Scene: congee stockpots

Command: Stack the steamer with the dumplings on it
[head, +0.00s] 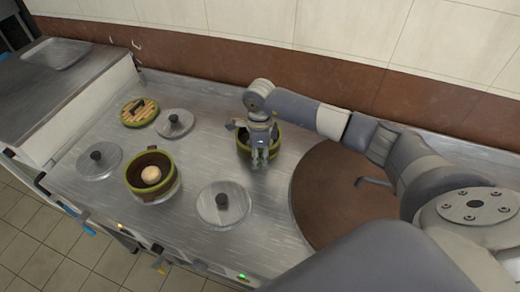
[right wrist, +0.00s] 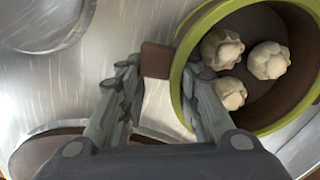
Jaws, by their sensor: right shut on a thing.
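A green-rimmed steamer (head: 243,150) stands on the steel counter under my right gripper (head: 262,160). In the right wrist view the steamer (right wrist: 190,38) holds three pale dumplings (right wrist: 267,60). My right gripper (right wrist: 157,68) is shut on a brown block-like handle (right wrist: 157,60) at the steamer's side. A second green-rimmed pot (head: 133,185) with brown walls stands to the left, with one pale bun or dumpling (head: 151,174) visible in it. A round slatted piece with a green rim (head: 140,112) lies behind it. My left gripper is not in view.
Metal lids with dark knobs lie beside the left pot (head: 95,163), behind it (head: 174,123) and at the front (head: 223,203). A large brown round surface (head: 335,200) is at the right. A metal tray (head: 57,54) lies on the left counter. A tiled wall stands behind.

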